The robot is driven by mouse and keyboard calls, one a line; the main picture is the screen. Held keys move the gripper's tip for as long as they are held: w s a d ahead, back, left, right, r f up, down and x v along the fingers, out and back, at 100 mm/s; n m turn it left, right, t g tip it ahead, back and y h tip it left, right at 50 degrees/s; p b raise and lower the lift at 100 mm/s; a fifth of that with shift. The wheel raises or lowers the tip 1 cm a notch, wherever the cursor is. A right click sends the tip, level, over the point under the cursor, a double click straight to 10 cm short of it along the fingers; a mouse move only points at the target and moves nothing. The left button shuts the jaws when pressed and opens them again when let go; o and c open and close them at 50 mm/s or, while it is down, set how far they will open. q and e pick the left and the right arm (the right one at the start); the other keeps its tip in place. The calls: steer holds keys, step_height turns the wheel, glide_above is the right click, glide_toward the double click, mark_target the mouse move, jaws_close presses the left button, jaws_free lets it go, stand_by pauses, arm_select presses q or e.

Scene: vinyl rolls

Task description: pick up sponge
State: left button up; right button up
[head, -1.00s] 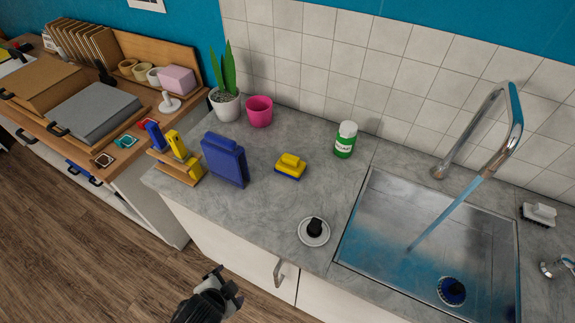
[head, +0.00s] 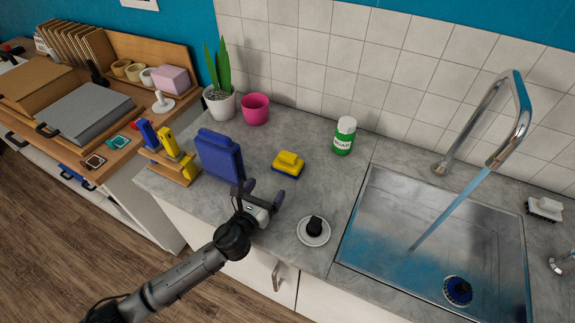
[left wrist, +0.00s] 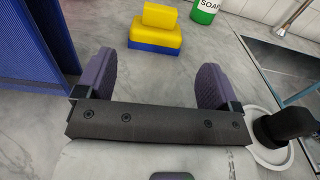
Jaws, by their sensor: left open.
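The sponge (head: 288,163) is yellow on top with a blue base and lies on the grey marble counter, between the blue upright object and the soap bottle. It also shows at the top of the left wrist view (left wrist: 155,30), ahead of the fingers. My left gripper (head: 264,190) is over the counter's front part, just short of the sponge, open and empty. Its two purple-grey finger pads (left wrist: 155,80) stand wide apart with bare counter between them. My right gripper is in neither view.
A blue upright object (head: 219,156) stands close to the left of my gripper. A white dish with a black knob (head: 313,230) is close on its right. A green and white soap bottle (head: 344,136) stands behind the sponge. The sink (head: 430,240) with running water is at right.

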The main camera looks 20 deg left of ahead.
mark_target(286, 159)
arm_select(q)
steer(key=w, duration=0.6)
steer(key=w+p, duration=0.1)
steer(key=w, duration=0.2)
steer(key=shift+w+d, duration=0.15)
steer(key=shift+d, duration=0.25)
steer(key=shift+w+d, duration=0.2)
steer(key=shift+w, duration=2.05)
steer(key=shift+c, duration=0.2)
steer(key=c, duration=1)
